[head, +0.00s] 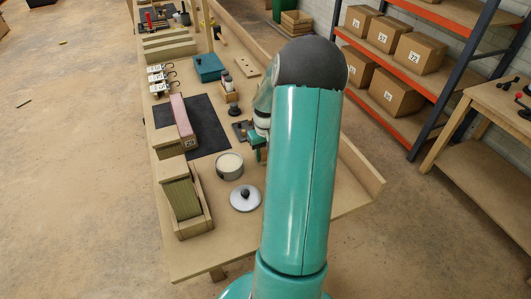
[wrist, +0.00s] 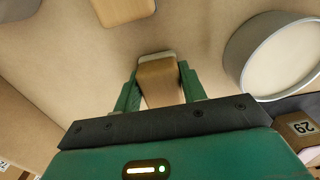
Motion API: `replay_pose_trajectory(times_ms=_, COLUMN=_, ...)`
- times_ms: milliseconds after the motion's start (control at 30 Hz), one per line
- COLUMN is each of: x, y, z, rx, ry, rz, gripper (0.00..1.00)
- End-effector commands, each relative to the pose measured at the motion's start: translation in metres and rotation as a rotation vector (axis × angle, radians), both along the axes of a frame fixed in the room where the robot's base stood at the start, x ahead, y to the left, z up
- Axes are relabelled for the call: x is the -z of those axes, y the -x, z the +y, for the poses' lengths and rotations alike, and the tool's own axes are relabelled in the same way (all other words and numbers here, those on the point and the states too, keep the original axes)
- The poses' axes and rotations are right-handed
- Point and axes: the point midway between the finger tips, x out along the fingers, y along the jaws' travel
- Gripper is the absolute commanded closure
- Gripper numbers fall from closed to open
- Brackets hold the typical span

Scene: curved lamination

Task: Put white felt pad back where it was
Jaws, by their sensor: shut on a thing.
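In the wrist view my gripper (wrist: 158,80) has its two green fingers closed on the sides of a tan, wood-like block (wrist: 158,74). A pale whitish strip (wrist: 157,56) runs along the block's far end; it may be the white felt pad, but I cannot tell for sure. The block is over the tan bench top (wrist: 80,75); whether it touches it is unclear. In the head view my arm hides most of the gripper and the held piece; only a little teal shows beside the arm, right of the open pot (head: 229,166).
The pot (wrist: 272,58) stands close on the right in the wrist view. A wooden block (wrist: 123,10) lies ahead. In the head view a lid (head: 245,198), dark mat (head: 207,125), long pink-topped block (head: 181,115) and wooden tray (head: 197,229) share the bench. Its front right is bare.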

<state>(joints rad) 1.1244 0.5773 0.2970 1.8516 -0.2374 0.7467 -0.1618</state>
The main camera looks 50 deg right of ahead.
Motion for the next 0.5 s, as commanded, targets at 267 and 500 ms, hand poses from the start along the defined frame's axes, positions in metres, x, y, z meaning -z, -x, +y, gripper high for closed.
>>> replay_pose_trajectory(times_ms=267, x=0.0027, y=0.0, z=0.0001, rx=0.0, ry=-0.001, rz=0.001, gripper=0.37)
replay_pose_trajectory(times_ms=500, x=0.0019, y=0.0001, z=0.0001, rx=0.0, ry=0.0, rz=0.0, gripper=0.37)
